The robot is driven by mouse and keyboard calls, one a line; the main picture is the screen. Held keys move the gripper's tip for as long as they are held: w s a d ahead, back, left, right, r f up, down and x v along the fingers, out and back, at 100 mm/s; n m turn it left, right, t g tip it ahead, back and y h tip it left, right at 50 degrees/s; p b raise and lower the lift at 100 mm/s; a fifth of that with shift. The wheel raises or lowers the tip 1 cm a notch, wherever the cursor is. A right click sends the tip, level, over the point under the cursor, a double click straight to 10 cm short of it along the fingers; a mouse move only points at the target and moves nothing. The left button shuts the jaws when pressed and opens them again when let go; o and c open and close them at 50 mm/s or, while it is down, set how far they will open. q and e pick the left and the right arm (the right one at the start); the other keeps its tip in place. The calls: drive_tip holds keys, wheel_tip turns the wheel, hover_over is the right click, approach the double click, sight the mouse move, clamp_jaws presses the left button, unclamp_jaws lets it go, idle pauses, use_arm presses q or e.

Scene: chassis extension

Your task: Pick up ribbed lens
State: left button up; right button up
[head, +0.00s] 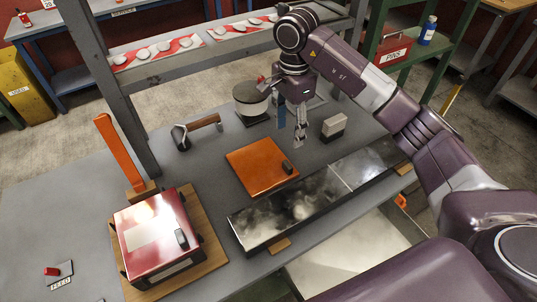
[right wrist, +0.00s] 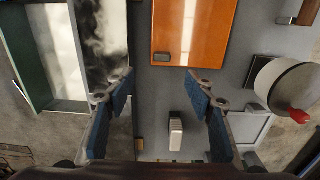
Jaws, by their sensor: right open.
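The ribbed lens appears to be the small pale block with a ribbed face (head: 334,127), standing on the grey table right of my right gripper in the head view. In the right wrist view the lens (right wrist: 176,132) shows between the two fingers, below the level of their tips in the picture. My right gripper (head: 299,138) is open and empty, pointing down above the table between the orange plate and the lens. It also shows in the right wrist view (right wrist: 160,76), with fingers wide apart. It does not touch the lens. My left gripper is out of view.
An orange plate (head: 258,166) lies left of the gripper. A long metal channel (head: 300,205) runs along the front. A hammer-like tool (head: 197,130) and red box (head: 155,232) are left. A grey post (head: 105,85) rises behind.

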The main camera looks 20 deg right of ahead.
wheel_tip(320, 180, down, 2)
drive_tip(key=b, duration=0.7)
hover_over(287, 165)
wheel_tip(287, 165, down, 5)
drive_tip(key=shift+r, duration=0.1)
wheel_tip(287, 165, down, 2)
drive_tip(key=shift+a+f+p, duration=0.15)
drive_tip(key=shift+f+p, duration=0.1)
drive_tip(key=shift+p, duration=0.4)
wheel_tip(287, 165, down, 4)
drive_tip(key=shift+f+p, duration=0.2)
drive_tip(key=shift+p, duration=0.8)
drive_tip(key=shift+w+f, duration=0.1)
drive_tip(key=shift+f, duration=0.35)
drive_tip(key=c, duration=1.2)
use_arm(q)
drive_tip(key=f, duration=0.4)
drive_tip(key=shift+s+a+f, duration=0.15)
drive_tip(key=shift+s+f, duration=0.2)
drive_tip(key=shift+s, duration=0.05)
use_arm(e)
clamp_jaws()
